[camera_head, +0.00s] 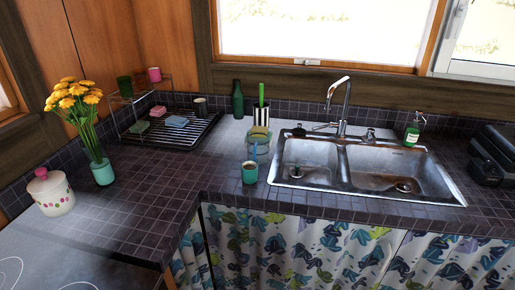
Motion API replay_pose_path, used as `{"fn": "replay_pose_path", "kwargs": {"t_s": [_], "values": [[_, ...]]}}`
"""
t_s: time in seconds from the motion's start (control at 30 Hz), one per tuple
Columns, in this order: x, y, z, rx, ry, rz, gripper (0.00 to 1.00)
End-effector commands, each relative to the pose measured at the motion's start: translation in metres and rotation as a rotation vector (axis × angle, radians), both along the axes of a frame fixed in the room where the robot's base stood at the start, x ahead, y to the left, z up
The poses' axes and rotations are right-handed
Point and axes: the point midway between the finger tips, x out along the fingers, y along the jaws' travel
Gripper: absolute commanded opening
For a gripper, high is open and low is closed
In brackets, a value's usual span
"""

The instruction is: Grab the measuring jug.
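A clear, see-through vessel (263,148) stands on the dark tiled counter just left of the sink. It looks like the measuring jug, but it is too small to be sure. A blue mark or handle shows on its front, and something yellowish shows at its top. A teal mug (250,174) with brown contents stands close in front of it. My gripper is not in view.
A holder with a green-handled utensil (261,115) and a dark green bottle (238,100) stand behind. The double sink (340,168) is to the right. A drying rack (185,134), flower vase (102,172) and dotted jar (52,195) are left. The left-middle counter is clear.

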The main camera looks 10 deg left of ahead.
Motion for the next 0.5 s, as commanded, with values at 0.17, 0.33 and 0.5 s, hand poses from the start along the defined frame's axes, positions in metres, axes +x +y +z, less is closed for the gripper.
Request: {"fn": "replay_pose_path", "kwargs": {"t_s": [0.17, 0.33, 0.5], "values": [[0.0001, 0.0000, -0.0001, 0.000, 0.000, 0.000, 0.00], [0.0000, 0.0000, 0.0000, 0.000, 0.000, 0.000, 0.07], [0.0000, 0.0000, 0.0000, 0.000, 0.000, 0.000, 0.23]]}}
